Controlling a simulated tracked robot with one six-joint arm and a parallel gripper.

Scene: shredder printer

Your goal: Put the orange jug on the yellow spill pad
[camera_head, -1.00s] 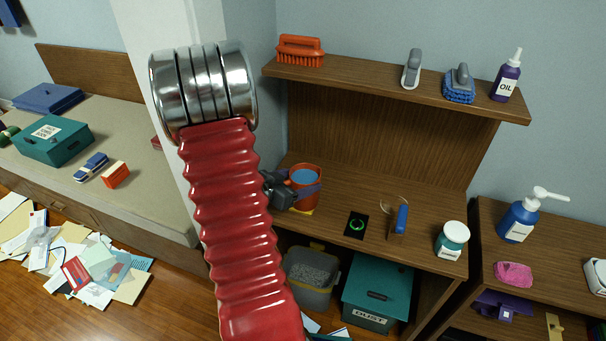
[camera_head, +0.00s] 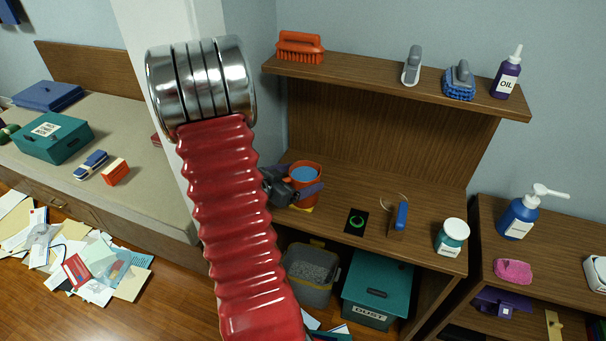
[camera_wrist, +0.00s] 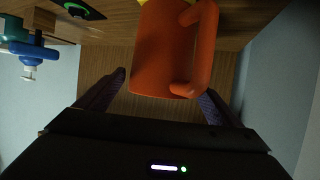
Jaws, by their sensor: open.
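The orange jug (camera_head: 317,173) stands upright at the left end of the wooden worktop, with blue showing in its open top. The yellow spill pad (camera_head: 304,209) shows as a small strip under the jug's base; the jug hides the rest. In the wrist view the jug (camera_wrist: 163,50) appears upside down, its handle on the right, with bits of yellow at its base. My gripper (camera_wrist: 164,86) is open, its purple fingers apart on either side of the jug. In the head view my red arm partly hides the gripper (camera_head: 304,183).
A shelf (camera_head: 385,80) overhangs behind. A grey bin (camera_head: 311,275) and teal dust box (camera_head: 377,290) sit below.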

